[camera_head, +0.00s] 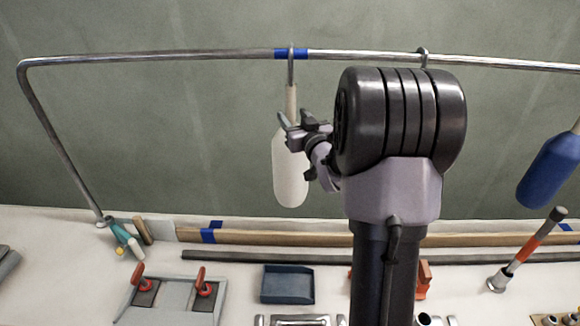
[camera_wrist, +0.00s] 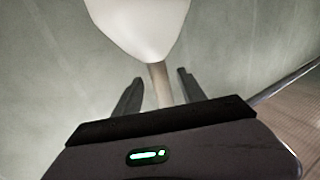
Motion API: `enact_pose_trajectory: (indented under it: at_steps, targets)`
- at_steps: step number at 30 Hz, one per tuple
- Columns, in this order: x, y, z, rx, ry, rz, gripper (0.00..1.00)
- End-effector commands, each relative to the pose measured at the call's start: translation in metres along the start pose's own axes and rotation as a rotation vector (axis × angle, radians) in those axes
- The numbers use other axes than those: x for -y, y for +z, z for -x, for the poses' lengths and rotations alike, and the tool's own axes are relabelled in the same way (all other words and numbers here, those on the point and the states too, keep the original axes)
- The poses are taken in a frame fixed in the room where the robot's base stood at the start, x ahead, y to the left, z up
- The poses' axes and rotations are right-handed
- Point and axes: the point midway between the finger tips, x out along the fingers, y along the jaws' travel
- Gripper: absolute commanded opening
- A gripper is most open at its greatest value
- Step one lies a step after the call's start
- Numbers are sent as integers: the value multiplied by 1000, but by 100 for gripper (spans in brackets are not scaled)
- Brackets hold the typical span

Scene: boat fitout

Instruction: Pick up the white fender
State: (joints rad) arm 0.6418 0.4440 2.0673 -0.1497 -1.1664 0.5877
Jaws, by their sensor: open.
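The white fender (camera_head: 290,172) hangs upright from a hook on the metal rail (camera_head: 180,57), below a band of blue tape (camera_head: 291,53). My gripper (camera_head: 284,125) is at the top of the fender, where its body narrows into a pale neck. In the wrist view the fender's white body (camera_wrist: 143,22) fills the top. Its neck (camera_wrist: 160,82) runs down between the two open fingers of my gripper (camera_wrist: 157,92), with a gap showing on each side. The lower end of the neck is hidden behind the gripper's body.
A blue fender (camera_head: 550,170) hangs at the right. Below on the pale surface are a blue tray (camera_head: 287,285), a grey holder with red-handled tools (camera_head: 172,297), an orange-handled tool (camera_head: 525,250) and a long wooden strip (camera_head: 330,234). Free space lies left of the white fender.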

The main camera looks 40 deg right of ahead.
Motion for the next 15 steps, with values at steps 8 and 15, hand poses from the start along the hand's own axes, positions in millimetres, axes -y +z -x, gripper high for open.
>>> enact_pose_trajectory:
  at_steps: [8,15]
  targets:
    - [-1,0,-46,0,0,-1,48]
    - [-2,-2,-56,0,2,0,48]
